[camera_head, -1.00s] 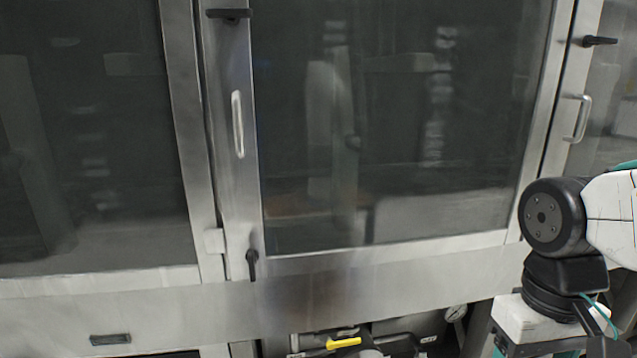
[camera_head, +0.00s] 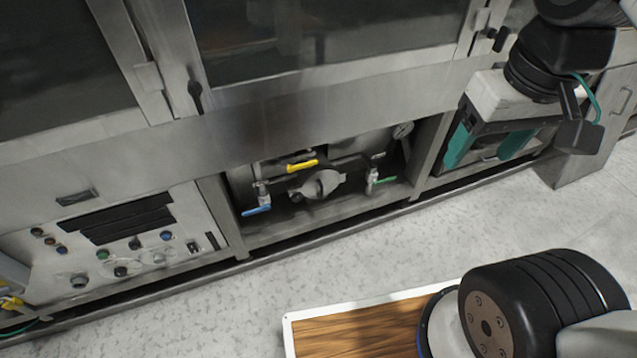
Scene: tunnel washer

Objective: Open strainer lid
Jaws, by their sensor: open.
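A rounded grey fitting (camera_head: 320,186) sits among dark pipes in the open recess below the washer's glass doors. It may be the strainer; I cannot make out its lid clearly. A yellow-handled valve (camera_head: 302,165) is just above it, a blue-handled valve (camera_head: 257,210) to its left and a green-handled valve (camera_head: 383,180) to its right. My gripper (camera_head: 487,150) is at the upper right, pointing down, with its two teal fingers spread apart and nothing seen between them. It is to the right of the recess and apart from the fitting.
A control panel (camera_head: 130,247) with knobs and buttons is left of the recess. A gauge (camera_head: 403,129) is at the recess's upper right. Metal frame posts (camera_head: 219,214) border the recess. Pale speckled floor (camera_head: 440,245) in front is clear. A wood-topped, white-edged surface (camera_head: 355,330) is at the bottom.

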